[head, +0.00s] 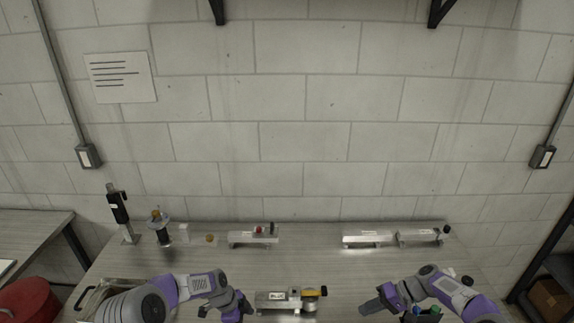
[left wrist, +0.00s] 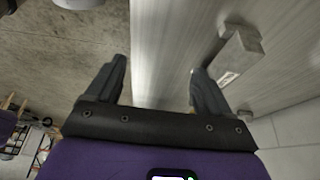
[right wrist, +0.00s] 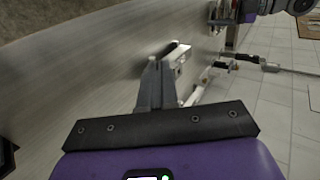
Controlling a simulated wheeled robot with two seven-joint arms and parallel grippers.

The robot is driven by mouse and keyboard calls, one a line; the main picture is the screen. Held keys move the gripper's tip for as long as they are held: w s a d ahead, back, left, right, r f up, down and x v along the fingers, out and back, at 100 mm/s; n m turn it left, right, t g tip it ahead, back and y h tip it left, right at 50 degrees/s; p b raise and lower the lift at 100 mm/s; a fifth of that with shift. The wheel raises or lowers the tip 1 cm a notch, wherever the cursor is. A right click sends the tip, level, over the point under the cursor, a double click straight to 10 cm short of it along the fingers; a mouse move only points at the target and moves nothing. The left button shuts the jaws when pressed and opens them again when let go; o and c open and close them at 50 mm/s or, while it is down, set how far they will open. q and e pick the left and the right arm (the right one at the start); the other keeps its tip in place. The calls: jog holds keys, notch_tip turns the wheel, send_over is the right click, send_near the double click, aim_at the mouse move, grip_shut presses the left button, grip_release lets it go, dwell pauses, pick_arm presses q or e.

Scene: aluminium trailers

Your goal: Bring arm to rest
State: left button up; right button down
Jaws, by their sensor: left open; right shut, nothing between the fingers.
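My right gripper (head: 372,306) is over the right front of the table (head: 330,270), its fingers pointing left. In the right wrist view its fingers (right wrist: 155,85) are together with nothing between them. My left gripper (head: 238,308) is near the table's front, left of a labelled aluminium trailer block (head: 272,301). In the left wrist view its fingers (left wrist: 160,85) are spread and empty. Whether it touches the block cannot be told. Other aluminium blocks stand at the back: one with a red knob (head: 252,238) and two at the right (head: 367,240) (head: 418,237).
A black upright tool (head: 119,208) and a small device (head: 160,228) stand at the back left. A metal tray (head: 88,297) lies at the left front, partly behind my left arm. A red container (head: 28,302) is at far left. The table's middle is mostly clear.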

jog(key=s+a+f+m+h, duration=0.2)
jog(key=s+a+f+h, duration=0.1)
jog(key=s+a+f, duration=0.7)
pick_arm(q)
jog(key=s+d+f+n, duration=0.2)
jog(key=s+f+n, duration=0.3)
jog(key=s+n, duration=0.7)
jog(key=s+d+f+n, duration=0.1)
jog(key=s+f+n, duration=0.3)
jog(key=s+n, duration=0.8)
pick_arm(e)
jog(key=s+a+f+h, duration=0.2)
jog(key=s+f, duration=0.1)
jog(key=s, duration=0.6)
jog(key=s+a+f+h, duration=0.1)
jog(key=s+a+f, duration=0.2)
jog(key=s, duration=0.5)
pick_arm(q)
notch_tip(320, 180, down, 16)
jog(key=s+m+b, duration=0.2)
jog(key=m+b, duration=0.1)
jog(key=b, duration=1.4)
jog(key=shift+s+f+t, duration=0.2)
jog(key=shift+s+t, duration=0.1)
jog(key=shift+s, duration=0.1)
pick_arm(e)
notch_tip(320, 180, down, 16)
jog(key=shift+w+m+t, duration=0.15)
jog(key=shift+m+t, duration=0.15)
